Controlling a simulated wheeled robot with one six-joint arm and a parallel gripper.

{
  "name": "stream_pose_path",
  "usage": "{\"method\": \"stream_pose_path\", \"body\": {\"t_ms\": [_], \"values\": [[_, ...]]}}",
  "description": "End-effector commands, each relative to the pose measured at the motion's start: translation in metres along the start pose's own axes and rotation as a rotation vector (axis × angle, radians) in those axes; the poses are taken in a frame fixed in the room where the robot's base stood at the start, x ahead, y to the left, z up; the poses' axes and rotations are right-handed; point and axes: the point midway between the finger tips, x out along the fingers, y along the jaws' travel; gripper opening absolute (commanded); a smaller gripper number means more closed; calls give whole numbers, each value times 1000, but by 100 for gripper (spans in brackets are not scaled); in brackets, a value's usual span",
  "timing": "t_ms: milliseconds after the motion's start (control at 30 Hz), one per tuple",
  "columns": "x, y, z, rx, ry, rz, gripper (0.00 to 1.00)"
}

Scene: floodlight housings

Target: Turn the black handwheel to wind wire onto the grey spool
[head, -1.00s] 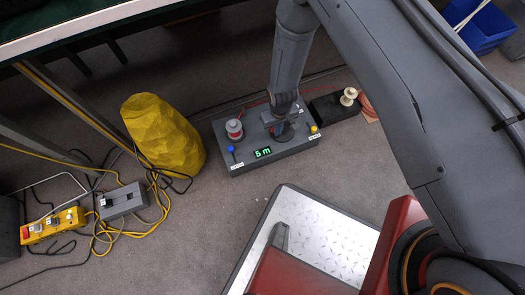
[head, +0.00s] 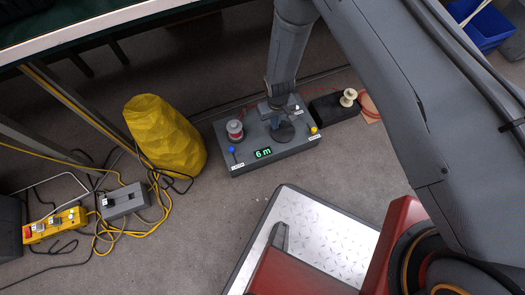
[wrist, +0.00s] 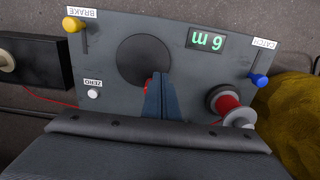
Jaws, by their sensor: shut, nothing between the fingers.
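The black handwheel (head: 285,131) lies flat on top of a grey box (head: 240,166); it also shows in the wrist view (wrist: 138,57). My gripper (wrist: 160,78) is shut and empty, its fingertips at the wheel's edge beside a small red part (wrist: 148,83), mostly hidden by the fingers. I cannot tell whether they touch. The grey spool (wrist: 239,118) carries red wire (wrist: 228,102) and stands on the box, left of the wheel in the head view (head: 235,127). The green display (head: 263,153) reads 6 m.
The box carries a yellow BRAKE lever (wrist: 73,25), a blue CATCH lever (wrist: 259,80) and a white ZERO button (wrist: 93,94). A cream reel (head: 348,97) sits on a black block to the right. A yellow faceted object (head: 163,135) stands close on the left.

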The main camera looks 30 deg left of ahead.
Motion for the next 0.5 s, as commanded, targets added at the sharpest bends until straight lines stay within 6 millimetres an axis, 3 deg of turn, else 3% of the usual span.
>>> {"method": "stream_pose_path", "body": {"t_ms": [500], "values": [[-40, 0, 0, 1, 0, 0, 0]]}}
